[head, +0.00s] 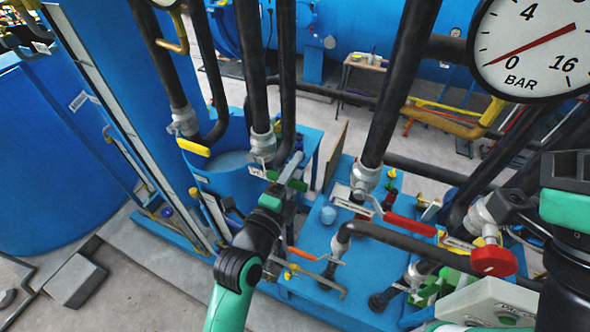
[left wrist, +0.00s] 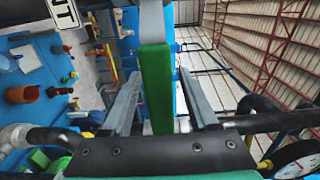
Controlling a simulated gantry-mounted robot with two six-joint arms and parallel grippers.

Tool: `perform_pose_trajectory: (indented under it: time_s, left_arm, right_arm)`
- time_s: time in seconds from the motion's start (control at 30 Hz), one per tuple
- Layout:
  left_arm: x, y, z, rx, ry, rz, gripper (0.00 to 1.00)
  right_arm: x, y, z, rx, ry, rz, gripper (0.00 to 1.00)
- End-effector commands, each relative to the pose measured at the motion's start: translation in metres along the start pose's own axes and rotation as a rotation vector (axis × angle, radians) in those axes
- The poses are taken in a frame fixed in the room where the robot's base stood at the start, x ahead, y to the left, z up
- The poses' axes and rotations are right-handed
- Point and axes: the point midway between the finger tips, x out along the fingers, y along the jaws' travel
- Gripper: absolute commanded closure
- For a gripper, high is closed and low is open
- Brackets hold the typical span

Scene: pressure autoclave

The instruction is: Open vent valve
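The vent valve's green lever handle (left wrist: 157,85) stands between the two fingers of my left gripper (left wrist: 160,108) in the left wrist view. The fingers are spread, with a visible gap on each side of the handle. In the head view, my left gripper (head: 289,168) is at the green handle (head: 298,184), beside a dark vertical pipe. A white label ending in "NT" (left wrist: 67,14) shows near the handle in the left wrist view. My right arm is at the right edge of the head view; its fingertips are not clear there.
A large pressure gauge (head: 530,50) marked BAR is at the top right. A red knob (head: 493,260) is near my right arm. A yellow-handled valve (head: 194,147) is left of my left gripper. Dark pipes and a red lever (head: 410,223) crowd the blue base (head: 318,245).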

Motion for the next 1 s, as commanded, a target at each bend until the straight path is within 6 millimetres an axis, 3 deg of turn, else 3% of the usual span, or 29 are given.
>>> perform_pose_trajectory:
  time_s: [0.03, 0.33, 1.0]
  left_arm:
    - [-0.0001, 0.0001, 0.0000, 0.000, 0.000, 0.000, 0.47]
    - [-0.0003, 0.0002, 0.0001, 0.000, 0.000, 0.001, 1.00]
    - [-0.0004, 0.0002, 0.0001, 0.000, 0.000, 0.001, 1.00]
  right_arm:
    - [0.0000, 0.0000, 0.0000, 0.000, 0.000, 0.000, 1.00]
    - [0.0000, 0.0000, 0.0000, 0.000, 0.000, 0.000, 1.00]
    - [0.0000, 0.0000, 0.0000, 0.000, 0.000, 0.000, 1.00]
